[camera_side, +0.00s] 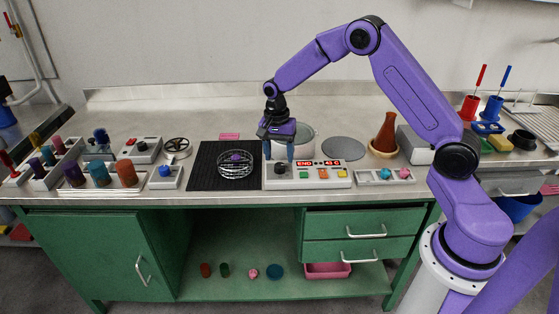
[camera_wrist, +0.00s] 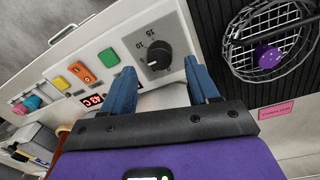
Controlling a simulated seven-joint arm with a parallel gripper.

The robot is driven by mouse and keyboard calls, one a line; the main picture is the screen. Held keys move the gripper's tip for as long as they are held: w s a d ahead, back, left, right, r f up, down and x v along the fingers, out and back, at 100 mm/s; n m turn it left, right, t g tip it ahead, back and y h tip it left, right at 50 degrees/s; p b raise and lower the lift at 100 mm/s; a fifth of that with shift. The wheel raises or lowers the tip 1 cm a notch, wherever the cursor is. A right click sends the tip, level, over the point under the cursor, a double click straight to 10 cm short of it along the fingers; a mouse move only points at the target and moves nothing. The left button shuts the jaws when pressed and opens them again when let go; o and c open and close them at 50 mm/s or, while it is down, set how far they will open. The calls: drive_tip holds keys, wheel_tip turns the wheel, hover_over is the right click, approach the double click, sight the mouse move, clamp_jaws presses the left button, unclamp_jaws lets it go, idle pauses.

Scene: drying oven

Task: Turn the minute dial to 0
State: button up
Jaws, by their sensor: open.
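The minute dial (camera_wrist: 158,55) is a black round knob on a grey square plate with printed numbers, at the left end of the white control panel (camera_side: 318,184). It also shows in the side view (camera_side: 281,169). A pale pointer mark shows on the knob, but I cannot read exactly which number it meets. My gripper (camera_wrist: 160,75) is open and points down, its two blue fingertips apart on either side of the dial in the wrist view. In the side view my gripper (camera_side: 279,156) is right above and just behind the dial, and I cannot tell if it touches.
The panel's red display (camera_side: 318,163) shows "END" and a temperature. Green, orange and yellow buttons (camera_side: 323,174) sit right of the dial. A black mat (camera_side: 205,176) with a wire basket (camera_side: 238,172) lies left.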

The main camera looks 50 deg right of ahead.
sight(280, 168)
drive_tip(key=shift+f, duration=1.4)
drive_tip(key=c, duration=1.1)
drive_tip(key=shift+o, duration=0.2)
